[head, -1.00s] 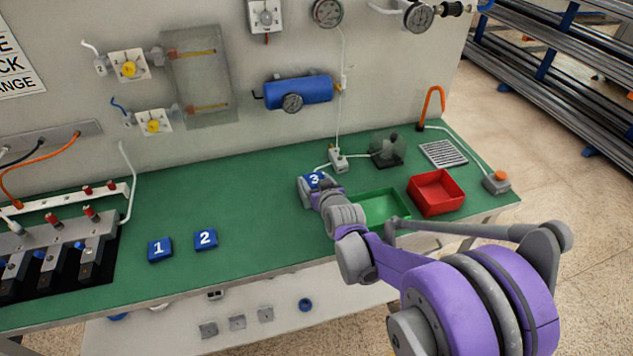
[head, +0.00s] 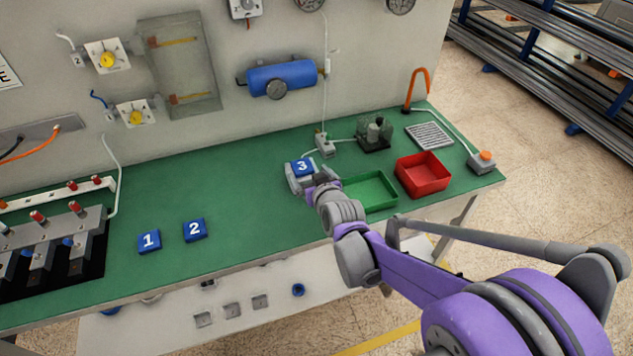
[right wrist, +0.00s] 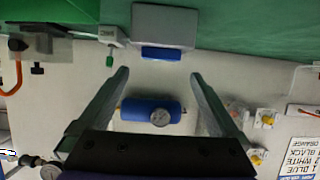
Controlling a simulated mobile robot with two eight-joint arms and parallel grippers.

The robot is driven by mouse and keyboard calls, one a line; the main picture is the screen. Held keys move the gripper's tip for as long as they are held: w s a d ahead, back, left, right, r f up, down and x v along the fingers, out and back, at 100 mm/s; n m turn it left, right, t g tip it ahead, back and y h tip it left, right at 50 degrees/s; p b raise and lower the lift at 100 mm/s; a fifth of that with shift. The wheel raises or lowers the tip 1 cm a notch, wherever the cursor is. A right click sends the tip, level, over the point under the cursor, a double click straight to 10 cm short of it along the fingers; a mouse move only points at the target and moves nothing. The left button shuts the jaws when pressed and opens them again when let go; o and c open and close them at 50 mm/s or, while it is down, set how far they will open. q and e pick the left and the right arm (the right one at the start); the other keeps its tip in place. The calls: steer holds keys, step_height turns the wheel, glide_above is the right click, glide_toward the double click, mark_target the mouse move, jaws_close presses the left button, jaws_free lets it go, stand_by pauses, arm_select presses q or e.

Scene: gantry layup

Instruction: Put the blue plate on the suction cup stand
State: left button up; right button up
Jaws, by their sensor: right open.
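A blue plate marked 3 (head: 301,167) lies on a small grey block on the green bench. In the right wrist view, which is upside down, a blue plate (right wrist: 161,53) shows on a grey block (right wrist: 165,22). My right gripper (head: 312,184) is beside it, partly hiding the block. In the right wrist view its two fingers (right wrist: 158,74) are spread, with nothing held between them. Blue plates 1 (head: 149,241) and 2 (head: 194,229) lie flat on the bench to the left. I cannot tell for certain which fixture is the suction cup stand. My left gripper is not in view.
A green tray (head: 376,204) and red bin (head: 423,186) stand right of the gripper. A dark-based device (head: 373,147), a small valve (head: 325,152) and a grille (head: 429,135) are behind. A blue tank (head: 282,77) is on the wall.

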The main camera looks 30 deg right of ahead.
steer(key=s+a+f+n+g+y, duration=0.1)
steer(key=s+a, duration=0.3)
steer(key=s, duration=0.4)
steer(key=s+a+f+g+y, duration=0.1)
steer(key=s+a+f+g, duration=0.1)
steer(key=s+a+g, duration=0.2)
steer(key=s+a+f+n+g+y, duration=0.1)
steer(key=s+a+g, duration=0.2)
steer(key=s, duration=0.8)
steer(key=a, duration=0.2)
steer(key=shift+s+a+f+n+p, duration=0.25)
steer(key=shift+s+a+n+p, duration=0.05)
steer(key=shift+s+a+p, duration=0.1)
